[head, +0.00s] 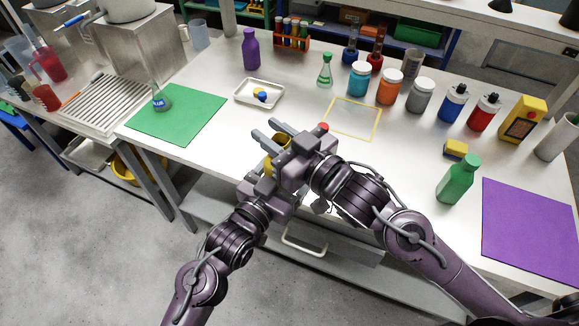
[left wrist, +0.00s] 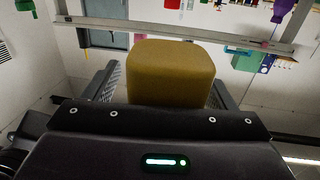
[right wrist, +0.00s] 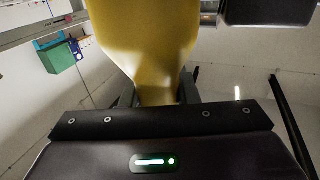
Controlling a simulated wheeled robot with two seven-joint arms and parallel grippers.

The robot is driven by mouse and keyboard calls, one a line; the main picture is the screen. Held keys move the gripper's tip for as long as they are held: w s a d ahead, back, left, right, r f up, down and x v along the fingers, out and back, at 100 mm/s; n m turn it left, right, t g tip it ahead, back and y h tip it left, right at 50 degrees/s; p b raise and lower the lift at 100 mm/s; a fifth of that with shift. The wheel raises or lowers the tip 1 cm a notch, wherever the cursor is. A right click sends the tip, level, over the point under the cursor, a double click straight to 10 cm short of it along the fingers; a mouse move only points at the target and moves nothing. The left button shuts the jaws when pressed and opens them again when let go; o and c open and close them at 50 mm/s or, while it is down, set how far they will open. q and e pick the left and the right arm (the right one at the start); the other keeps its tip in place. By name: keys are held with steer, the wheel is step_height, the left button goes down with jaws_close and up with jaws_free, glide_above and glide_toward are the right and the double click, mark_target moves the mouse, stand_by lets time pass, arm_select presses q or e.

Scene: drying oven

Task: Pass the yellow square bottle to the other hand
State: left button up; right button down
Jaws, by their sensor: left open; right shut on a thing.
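The yellow square bottle (head: 284,141) is mostly hidden behind my two grippers, above the table's front edge. My right gripper (head: 274,133) is shut on its narrow part; the right wrist view shows the bottle (right wrist: 143,45) widening away from the jaws. My left gripper (head: 266,166) is open, close to the right one. In the left wrist view the bottle's broad square end (left wrist: 170,72) lies between the spread fingers, with a small gap at the left side. Whether the left fingers touch it I cannot tell.
A yellow-outlined square (head: 352,117) and a white tray (head: 259,94) lie behind the grippers. A green mat (head: 178,118) is left, a purple mat (head: 530,230) right. A green bottle (head: 458,180) stands near the right arm. Several jars and bottles line the back right.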

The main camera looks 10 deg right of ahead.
arm_select(q)
steer(key=shift+w+d, duration=0.2)
steer(key=shift+s, duration=0.1)
steer(key=c, duration=0.9)
steer(key=shift+c, duration=0.8)
arm_select(e)
steer(key=c, duration=1)
jaws_free()
steer(key=shift+c, duration=0.2)
steer(key=shift+s+d, duration=0.1)
